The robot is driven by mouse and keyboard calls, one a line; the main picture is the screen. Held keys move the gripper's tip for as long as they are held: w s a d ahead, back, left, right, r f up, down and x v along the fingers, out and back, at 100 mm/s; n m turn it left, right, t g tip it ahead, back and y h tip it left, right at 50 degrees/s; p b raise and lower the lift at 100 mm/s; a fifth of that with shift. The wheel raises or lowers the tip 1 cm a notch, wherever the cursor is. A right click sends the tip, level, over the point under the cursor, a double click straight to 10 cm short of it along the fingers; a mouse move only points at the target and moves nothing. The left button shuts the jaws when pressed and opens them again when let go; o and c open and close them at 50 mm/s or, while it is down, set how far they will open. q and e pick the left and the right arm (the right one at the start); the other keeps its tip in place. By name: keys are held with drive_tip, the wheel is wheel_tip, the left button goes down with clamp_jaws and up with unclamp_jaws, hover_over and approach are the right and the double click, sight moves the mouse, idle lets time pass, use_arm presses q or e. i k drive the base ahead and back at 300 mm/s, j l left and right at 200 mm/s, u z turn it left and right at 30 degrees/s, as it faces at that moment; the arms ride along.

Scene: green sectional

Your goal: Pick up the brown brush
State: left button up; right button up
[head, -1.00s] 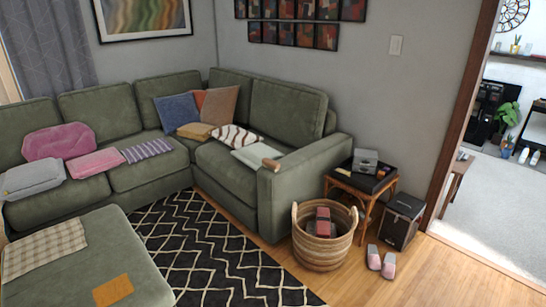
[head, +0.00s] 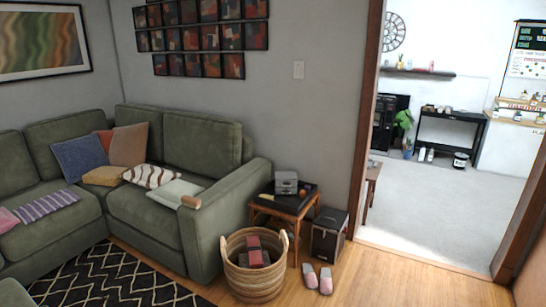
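A dark tray (head: 283,206) on the side table also holds small brownish items that I cannot make out. Neither of my grippers is in view.
The green sectional (head: 160,240) fills the left side. A wicker basket (head: 253,286), a black box (head: 328,234) and pink slippers (head: 318,279) stand near the side table (head: 290,228). Bare wood floor (head: 400,282) lies at front right, before an open doorway.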

sight(195, 203)
drive_tip(key=i+j+z, duration=0.15)
drive_tip(key=i+j, duration=0.15)
drive_tip(key=i+j+z, duration=0.15)
drive_tip(key=j, duration=0.25)
drive_tip(key=i+j+z, duration=0.2)
drive_tip(key=i+j, duration=0.15)
drive_tip(key=i+j+z, duration=0.15)
drive_tip(key=j, duration=0.3)
drive_tip(key=i, duration=0.1)
